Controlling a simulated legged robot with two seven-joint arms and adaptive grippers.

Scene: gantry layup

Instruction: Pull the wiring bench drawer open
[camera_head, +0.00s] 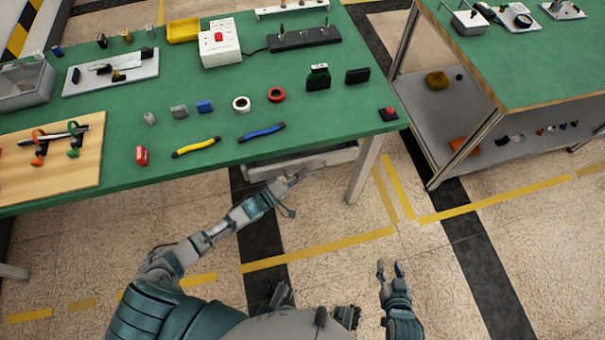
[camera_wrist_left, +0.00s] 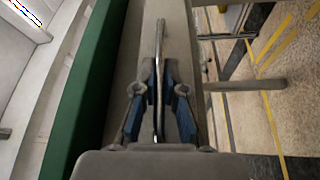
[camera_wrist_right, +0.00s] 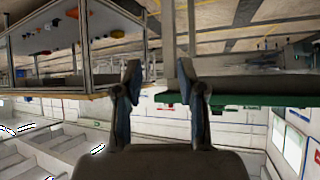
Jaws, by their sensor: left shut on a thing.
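The wiring bench (camera_head: 215,165) has a green top, and its grey drawer (camera_head: 322,157) sits under the front edge at the right end. The left wrist view shows the drawer's grey front (camera_wrist_left: 183,25) beside the bench's green edge (camera_wrist_left: 90,80) and a metal bar handle (camera_wrist_left: 160,38). My left gripper (camera_head: 312,170) is at the drawer front. In the left wrist view my left gripper (camera_wrist_left: 159,80) is shut on the handle, with a blue-padded finger on each side of it. My right gripper (camera_head: 390,266) is open and empty, low over the floor, away from the drawer.
A bench leg (camera_head: 365,170) stands right of the drawer. Tools, tape rolls and a white box (camera_head: 220,45) lie on the bench top. A second green-topped bench (camera_head: 520,75) with a lower shelf stands at the right. The floor (camera_head: 340,285) before the drawer is clear.

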